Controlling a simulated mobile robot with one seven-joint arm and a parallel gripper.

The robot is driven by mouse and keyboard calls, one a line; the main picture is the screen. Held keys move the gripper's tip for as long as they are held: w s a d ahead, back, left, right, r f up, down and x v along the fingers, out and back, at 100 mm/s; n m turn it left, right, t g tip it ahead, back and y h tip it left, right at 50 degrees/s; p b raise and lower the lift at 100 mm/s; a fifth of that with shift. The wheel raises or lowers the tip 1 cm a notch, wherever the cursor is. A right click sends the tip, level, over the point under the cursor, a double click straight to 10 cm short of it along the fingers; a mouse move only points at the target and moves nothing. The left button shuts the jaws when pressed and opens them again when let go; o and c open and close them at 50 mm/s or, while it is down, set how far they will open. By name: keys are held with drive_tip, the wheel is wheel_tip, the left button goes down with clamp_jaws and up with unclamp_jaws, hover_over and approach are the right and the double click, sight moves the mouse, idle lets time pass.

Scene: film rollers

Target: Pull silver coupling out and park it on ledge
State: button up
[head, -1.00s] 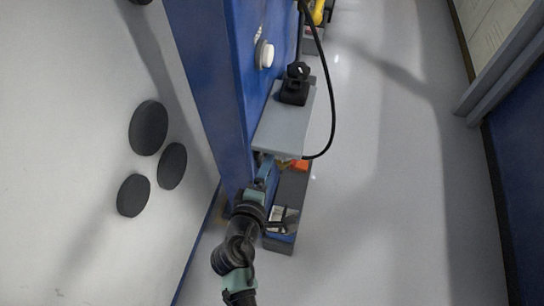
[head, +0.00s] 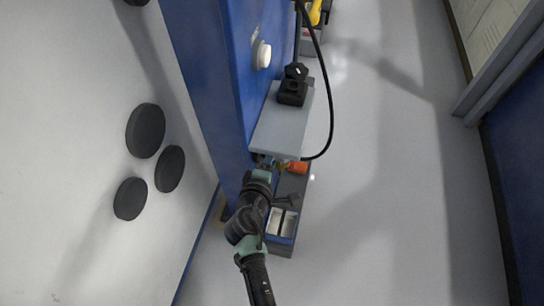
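I cannot make out a silver coupling in the head view. A grey ledge (head: 279,132) juts from the blue wall panel, with a black knobbed block (head: 293,86) on its far part and its near part bare. My gripper (head: 264,162) is at the near edge of the ledge, low against the blue panel. Its fingers are small and partly hidden by my own wrist, so I cannot tell whether they are open or hold anything. A small orange thing (head: 298,167) shows just right of the gripper.
A black cable (head: 329,110) loops down from above to the ledge's near right corner. A grey bin (head: 283,227) with light compartments sits below the ledge. A white round knob (head: 262,54) sticks out of the blue panel (head: 215,80). Open floor lies to the right.

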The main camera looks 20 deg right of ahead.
drive_tip(key=shift+a, duration=0.1)
clamp_jaws()
drive_tip(key=shift+s+d, duration=0.1)
drive_tip(key=shift+d, duration=0.15)
drive_tip(key=shift+s+d+p, duration=0.6)
drive_tip(key=shift+s+d, duration=0.05)
drive_tip(key=shift+d, duration=0.3)
drive_tip(key=shift+s+d+p, duration=0.55)
drive_tip(key=shift+s+d, duration=0.1)
drive_tip(key=shift+d, duration=0.3)
